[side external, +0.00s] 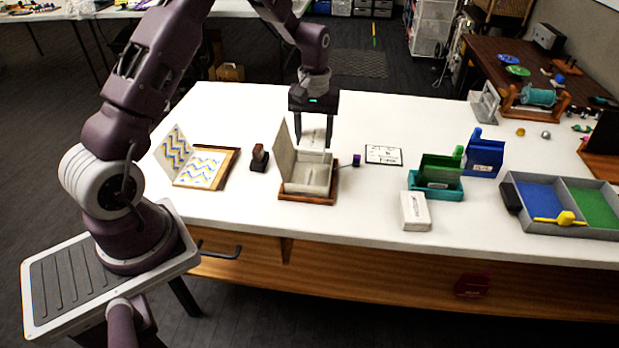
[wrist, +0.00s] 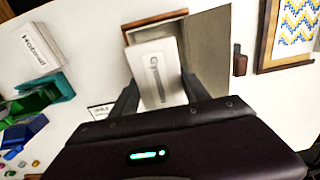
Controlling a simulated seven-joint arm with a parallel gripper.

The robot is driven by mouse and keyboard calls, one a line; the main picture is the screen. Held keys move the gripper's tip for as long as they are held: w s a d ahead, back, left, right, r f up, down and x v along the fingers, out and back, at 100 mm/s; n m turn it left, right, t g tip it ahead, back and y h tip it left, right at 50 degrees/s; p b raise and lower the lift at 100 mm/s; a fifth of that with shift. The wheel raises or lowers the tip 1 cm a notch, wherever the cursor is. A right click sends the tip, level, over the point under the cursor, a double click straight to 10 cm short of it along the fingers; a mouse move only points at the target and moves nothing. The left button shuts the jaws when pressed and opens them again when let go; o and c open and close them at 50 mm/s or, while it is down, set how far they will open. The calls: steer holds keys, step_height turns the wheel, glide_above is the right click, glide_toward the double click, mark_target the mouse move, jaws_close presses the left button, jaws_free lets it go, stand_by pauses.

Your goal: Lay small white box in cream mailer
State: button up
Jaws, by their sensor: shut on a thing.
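My gripper (side external: 313,140) is shut on a small white box (side external: 314,133) and holds it above the cream mailer. In the wrist view the mailer's lid (wrist: 208,50) is right of the box, and the box hides much of the mailer's inside.
Another white box (side external: 415,211) lies to the right, in front of a teal tray (side external: 435,192) with a green holder. A dark stamp (side external: 259,158) and a patterned folder (side external: 200,167) are to the left. A small purple-tipped item (side external: 356,160) and a label card (side external: 384,155) lie right of the mailer.

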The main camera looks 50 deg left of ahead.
mark_target(310, 177)
steer(key=f, duration=1)
steer(key=shift+s+a, duration=0.2)
steer(key=shift+a, duration=0.15)
steer(key=o, duration=1.2)
steer(key=shift+f, duration=0.1)
steer(key=shift+c, duration=0.2)
